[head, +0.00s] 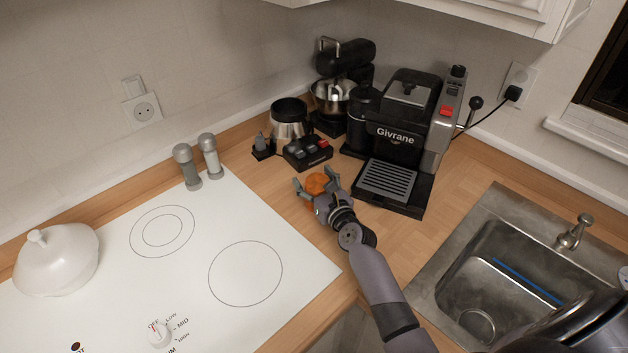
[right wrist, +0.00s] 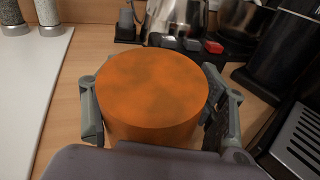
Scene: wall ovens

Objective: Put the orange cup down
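The orange cup (head: 316,183) stands or is held low over the wooden counter, in front of the coffee machine, in the head view. In the right wrist view the orange cup (right wrist: 152,90) fills the middle, with a smooth round orange face towards the camera. My right gripper (head: 313,182) has its fingers spread on either side of the cup, with a small gap at the left finger in the head view. The fingers of this right gripper (right wrist: 155,100) also flank the cup in the right wrist view. The cup's underside is hidden. My left gripper is out of view.
The black coffee machine (head: 397,140) stands close to the right. The white cooktop (head: 200,255) lies left. A sink (head: 500,275) is at right.

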